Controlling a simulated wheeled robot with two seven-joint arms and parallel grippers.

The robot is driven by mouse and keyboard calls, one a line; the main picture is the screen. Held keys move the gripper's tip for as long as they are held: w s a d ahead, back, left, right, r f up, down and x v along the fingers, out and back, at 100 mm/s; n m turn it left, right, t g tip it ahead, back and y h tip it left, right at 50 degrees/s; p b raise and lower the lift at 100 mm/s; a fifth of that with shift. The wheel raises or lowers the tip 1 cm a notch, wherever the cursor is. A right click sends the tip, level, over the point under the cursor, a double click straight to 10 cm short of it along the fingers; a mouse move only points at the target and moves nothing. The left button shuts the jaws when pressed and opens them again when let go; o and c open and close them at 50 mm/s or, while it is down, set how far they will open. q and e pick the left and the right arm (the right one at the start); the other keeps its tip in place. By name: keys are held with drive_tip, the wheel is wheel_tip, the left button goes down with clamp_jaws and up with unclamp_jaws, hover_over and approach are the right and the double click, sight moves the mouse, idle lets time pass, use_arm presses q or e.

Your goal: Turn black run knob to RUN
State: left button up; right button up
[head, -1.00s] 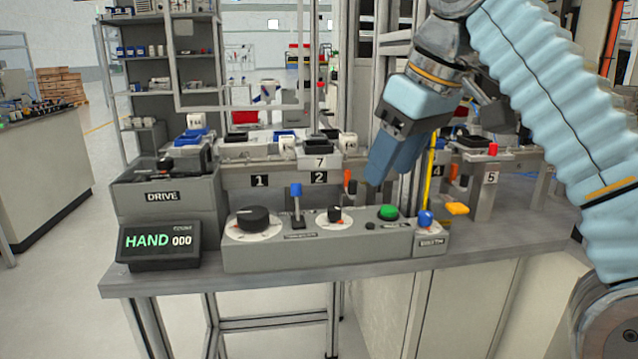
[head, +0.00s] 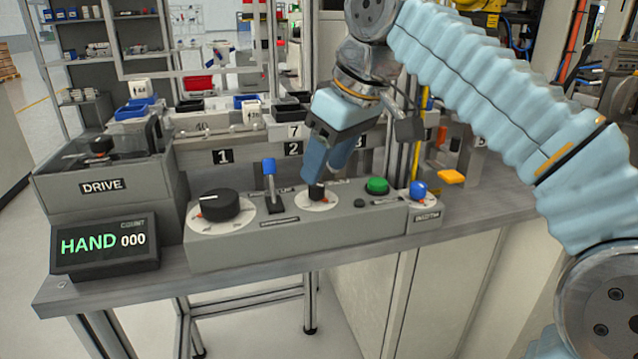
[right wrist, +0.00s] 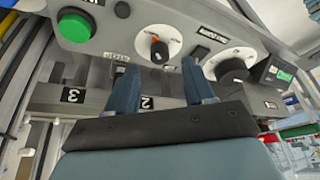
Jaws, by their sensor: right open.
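A small black knob (head: 316,190) on a white dial sits mid-panel, between the blue lever and the green button. It also shows in the right wrist view (right wrist: 159,50), with an orange mark beside it. A larger black knob (head: 208,204) on a white dial is at the panel's left end. Its lettering is too small to read, so I cannot tell which knob is the run knob. My right gripper (head: 325,178) is open, pointing down just above the small knob. In the right wrist view its fingers (right wrist: 158,72) lie either side of that knob; contact is unclear. My left gripper is not in view.
A blue lever (head: 270,175), a green button (head: 377,186) and a blue knob (head: 418,189) stand near the small knob. The display (head: 105,243) reads HAND 000 under the DRIVE box (head: 100,187). Numbered stations stand behind the panel.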

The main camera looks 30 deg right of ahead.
sight(320, 186)
drive_tip(key=shift+b+x, duration=0.3)
drive_tip(key=shift+x, duration=1.7)
clamp_jaws()
